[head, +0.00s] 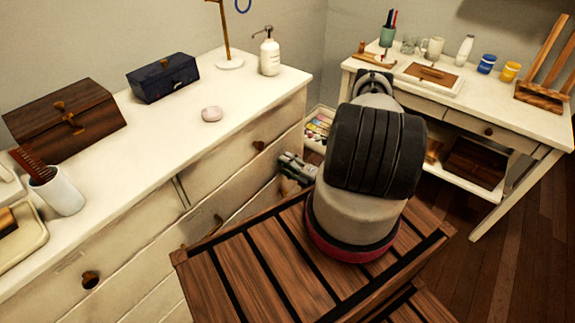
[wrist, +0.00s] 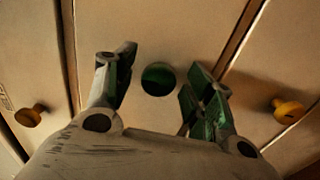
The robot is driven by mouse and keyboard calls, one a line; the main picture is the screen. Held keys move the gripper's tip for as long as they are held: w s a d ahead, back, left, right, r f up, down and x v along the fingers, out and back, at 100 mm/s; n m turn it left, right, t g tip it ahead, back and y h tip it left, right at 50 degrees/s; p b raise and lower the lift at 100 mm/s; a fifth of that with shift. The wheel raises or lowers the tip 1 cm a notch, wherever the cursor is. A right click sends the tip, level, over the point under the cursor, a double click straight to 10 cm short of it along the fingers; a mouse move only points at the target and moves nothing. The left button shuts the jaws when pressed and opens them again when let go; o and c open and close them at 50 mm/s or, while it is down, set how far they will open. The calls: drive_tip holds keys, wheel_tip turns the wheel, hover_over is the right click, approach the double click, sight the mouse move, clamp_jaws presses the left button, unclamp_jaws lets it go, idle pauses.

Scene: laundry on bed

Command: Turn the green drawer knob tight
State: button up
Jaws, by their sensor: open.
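The green drawer knob (wrist: 158,79) is round and dark green on a cream drawer front in the wrist view. My gripper (wrist: 157,82) is open, with one finger on each side of the knob in the picture. I cannot tell how far the fingertips are from the drawer front, and no finger visibly touches the knob. In the head view my gripper (head: 297,168) is beside the cream dresser (head: 150,190), low at its front. The green knob is hidden there.
Brass-coloured knobs sit left (wrist: 30,115) and right (wrist: 287,109) of the green one. On the dresser top are a wooden box (head: 65,118), a dark blue box (head: 163,77), a soap dispenser (head: 269,54) and a white cup (head: 57,191). A white desk (head: 540,115) stands at the right.

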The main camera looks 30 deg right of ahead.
drive_tip(key=v, duration=1.2)
